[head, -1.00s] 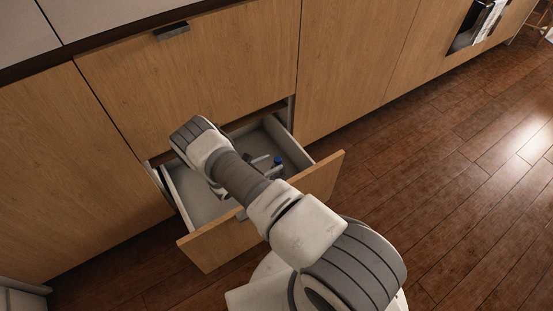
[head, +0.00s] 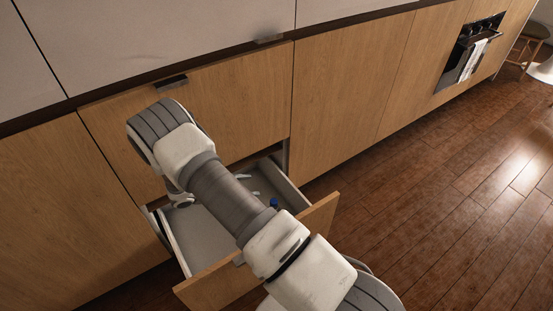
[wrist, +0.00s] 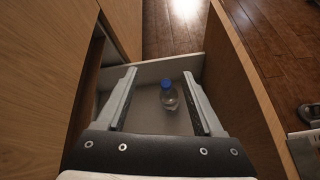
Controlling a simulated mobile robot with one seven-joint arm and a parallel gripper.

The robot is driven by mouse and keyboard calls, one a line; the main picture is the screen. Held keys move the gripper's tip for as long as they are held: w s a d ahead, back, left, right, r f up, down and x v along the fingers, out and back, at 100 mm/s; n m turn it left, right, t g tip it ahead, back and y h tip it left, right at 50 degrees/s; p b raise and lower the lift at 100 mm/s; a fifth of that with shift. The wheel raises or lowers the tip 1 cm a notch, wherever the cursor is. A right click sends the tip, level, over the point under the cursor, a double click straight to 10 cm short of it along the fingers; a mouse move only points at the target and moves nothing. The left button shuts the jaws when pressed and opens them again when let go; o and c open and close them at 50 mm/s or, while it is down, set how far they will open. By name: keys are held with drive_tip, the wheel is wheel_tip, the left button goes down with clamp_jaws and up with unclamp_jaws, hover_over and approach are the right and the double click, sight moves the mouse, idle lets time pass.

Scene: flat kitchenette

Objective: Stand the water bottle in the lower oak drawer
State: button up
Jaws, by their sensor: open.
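The water bottle (wrist: 168,98) is clear with a blue cap and stands upright on the floor of the open lower oak drawer (wrist: 146,112). In the head view the blue cap of the bottle (head: 273,202) shows beside my arm, which hides most of the rest. The drawer (head: 197,238) is pulled out, with a pale inside and an oak front. My gripper (wrist: 160,73) is open and empty in the wrist view. The bottle appears between its two fingers but beyond them, apart from both. In the head view my gripper is mostly hidden behind my arm.
A closed oak front with a dark handle (head: 171,82) is above the open drawer. An oven with a towel (head: 472,62) is at the far right. Wooden floor (head: 420,215) is free to the right.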

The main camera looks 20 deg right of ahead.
drive_tip(key=s+d+r+m+g+y, duration=0.1)
drive_tip(key=s+r+m+y, duration=0.3)
drive_tip(key=r, duration=0.9)
drive_tip(key=s+d+r+m+g+y, duration=0.15)
drive_tip(key=s+r+m, duration=0.35)
drive_tip(key=r, duration=0.9)
drive_tip(key=s+a+r+m+t+y, duration=0.1)
drive_tip(key=s+r+m+t+y, duration=0.1)
drive_tip(key=s+r, duration=0.4)
drive_tip(key=s+a+r+m+t+y, duration=0.2)
drive_tip(key=s+r+m, duration=0.4)
drive_tip(key=s, duration=0.5)
drive_tip(key=shift+s+a+r+t+y, duration=0.25)
drive_tip(key=shift+s+t+y, duration=0.1)
drive_tip(key=shift+t+y, duration=0.65)
